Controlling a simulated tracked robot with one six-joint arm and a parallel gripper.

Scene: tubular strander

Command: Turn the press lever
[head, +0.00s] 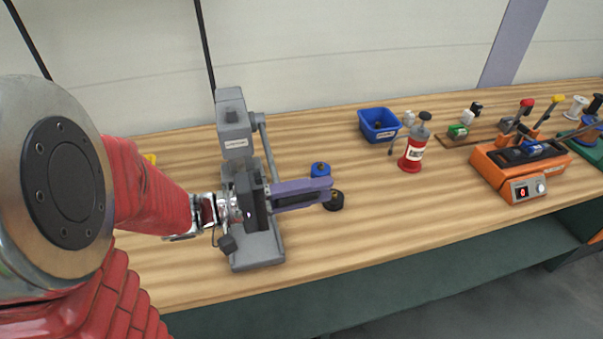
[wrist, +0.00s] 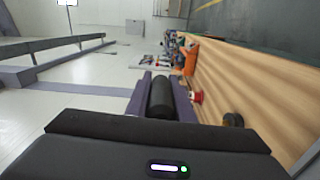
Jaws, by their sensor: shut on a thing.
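The grey press (head: 233,132) stands upright on the workbench, left of the middle in the head view. Its lever (head: 266,150) hangs down from a pivot on the right side of the press head. My gripper (head: 328,189) reaches across the front of the press, with its purple fingers pointing right. In the wrist view, the lever's black cylindrical grip (wrist: 162,97) lies between the two fingers of my gripper (wrist: 161,78). The gripper is shut on this grip. My wrist and fingers hide the lower end of the lever and part of the press column in the head view.
A blue round piece (head: 320,169) and a black round piece (head: 334,202) are close to my fingertips. The bench front (head: 400,225) is clear.

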